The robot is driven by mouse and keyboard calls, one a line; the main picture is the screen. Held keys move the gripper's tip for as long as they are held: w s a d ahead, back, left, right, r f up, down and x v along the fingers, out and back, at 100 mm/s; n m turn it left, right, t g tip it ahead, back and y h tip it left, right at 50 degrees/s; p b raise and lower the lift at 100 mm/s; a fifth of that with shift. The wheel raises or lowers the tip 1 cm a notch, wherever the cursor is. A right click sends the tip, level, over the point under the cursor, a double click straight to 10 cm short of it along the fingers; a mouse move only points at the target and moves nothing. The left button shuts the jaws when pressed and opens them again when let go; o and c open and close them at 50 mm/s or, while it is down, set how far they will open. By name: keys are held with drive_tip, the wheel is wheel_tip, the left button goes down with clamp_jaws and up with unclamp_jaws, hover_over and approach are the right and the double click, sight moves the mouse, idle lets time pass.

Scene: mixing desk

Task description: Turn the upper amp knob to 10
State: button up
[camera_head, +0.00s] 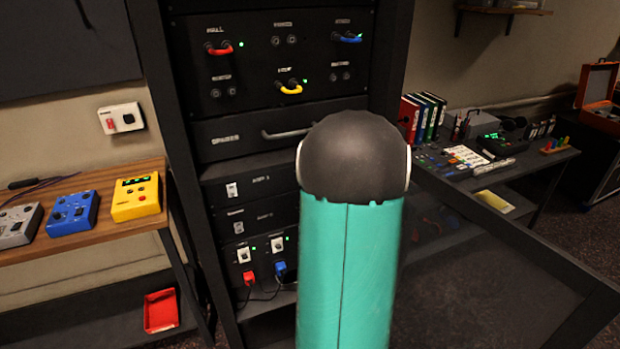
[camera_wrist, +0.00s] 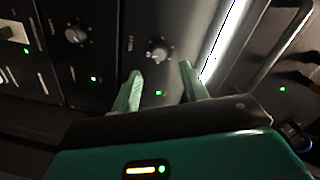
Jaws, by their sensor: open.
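The upper amp knob (camera_wrist: 158,50) is a small grey knob on a dark panel in the wrist view. A green light shows beside it. My gripper (camera_wrist: 160,72) is open, with one pale green finger to each side, just short of the knob. I see no clear contact. The knob's pointer and scale are too small to read. The lower amp knob (camera_wrist: 75,34) is further left in the wrist view. In the head view the upper amp panel (camera_head: 262,181) sits above the lower amp panel (camera_head: 265,216). My arm hides both knobs and my gripper there.
A drawer with a bar handle (camera_head: 287,132) lies directly above the upper amp; the handle (camera_wrist: 278,48) is right of my fingers in the wrist view. Patch cables (camera_head: 290,88) hang above. An open dark rack door (camera_head: 500,265) spreads at right. Side tables stand left and right.

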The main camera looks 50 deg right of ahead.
drive_tip(key=v, duration=0.7)
drive_tip(key=shift+s+a, duration=0.2)
drive_tip(key=shift+s, duration=0.15)
drive_tip(key=w+a+r+n+g+y, duration=0.1)
drive_tip(key=w+a+r+n+g, duration=0.25)
drive_tip(key=a, duration=0.55)
drive_tip(key=w+a+r+n+g+y, duration=0.1)
drive_tip(key=w+a+r+n, duration=0.25)
drive_tip(key=w+a, duration=0.35)
drive_tip(key=s+a+n+g+y, duration=0.1)
drive_tip(key=s+a+n, duration=0.3)
drive_tip(key=a, duration=0.5)
drive_tip(key=s+a+n+g+y, duration=0.2)
drive_tip(key=s+a+n+y, duration=0.1)
drive_tip(key=a, duration=0.5)
drive_tip(key=s+a+n+g+y, duration=0.2)
drive_tip(key=s+a+n, duration=0.2)
drive_tip(key=a, duration=0.5)
drive_tip(key=shift+s+a+n, duration=0.3)
drive_tip(key=shift+s+a, duration=0.05)
drive_tip(key=shift+s, duration=0.3)
drive_tip(key=shift+r, duration=0.1)
drive_tip(key=shift+c, duration=0.4)
